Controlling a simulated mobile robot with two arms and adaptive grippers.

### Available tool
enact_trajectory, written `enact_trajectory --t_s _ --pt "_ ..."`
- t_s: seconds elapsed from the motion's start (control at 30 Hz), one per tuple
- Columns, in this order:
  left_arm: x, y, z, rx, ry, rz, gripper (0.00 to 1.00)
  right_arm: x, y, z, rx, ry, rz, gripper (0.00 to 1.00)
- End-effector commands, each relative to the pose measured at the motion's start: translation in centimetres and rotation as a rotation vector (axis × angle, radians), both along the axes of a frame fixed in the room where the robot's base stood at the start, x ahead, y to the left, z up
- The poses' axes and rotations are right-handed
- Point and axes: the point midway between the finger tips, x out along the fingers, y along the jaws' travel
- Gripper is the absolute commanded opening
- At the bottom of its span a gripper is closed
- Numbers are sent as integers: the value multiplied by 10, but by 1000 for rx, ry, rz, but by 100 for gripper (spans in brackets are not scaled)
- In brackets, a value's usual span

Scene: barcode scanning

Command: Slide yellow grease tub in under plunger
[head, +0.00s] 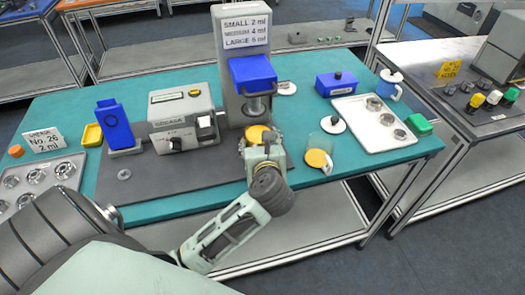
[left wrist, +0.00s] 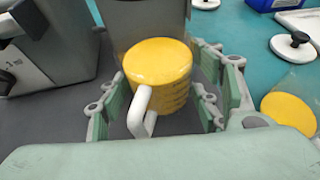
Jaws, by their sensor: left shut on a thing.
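The yellow grease tub (head: 257,133) stands at the foot of the grey dispenser, beneath or just in front of the plunger (head: 257,105); I cannot tell how well it is centred. In the left wrist view the tub (left wrist: 158,62) looks upright, with a white handle facing me. My left gripper (head: 260,148) is shut on the tub, with its green fingers on both sides, also in the left wrist view (left wrist: 160,105). The fingers hide the tub's lower part in the head view. My right gripper is not in view.
A clear jug with a yellow bottom (head: 318,157) stands right of my gripper. A white lid with a black knob (head: 332,124) lies behind it. A grey boxy machine (head: 183,117) stands close on the left. The dark mat (head: 205,178) is clear in front.

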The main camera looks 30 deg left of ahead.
Motion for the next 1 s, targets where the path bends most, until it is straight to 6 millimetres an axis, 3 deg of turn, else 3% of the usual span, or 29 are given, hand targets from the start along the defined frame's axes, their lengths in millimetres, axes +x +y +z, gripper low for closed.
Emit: enact_trajectory --t_s 0.4,1.0 --pt "24 27 -5 -1 -3 1 22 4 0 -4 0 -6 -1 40" --pt "29 33 -6 -1 -4 0 22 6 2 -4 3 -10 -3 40"
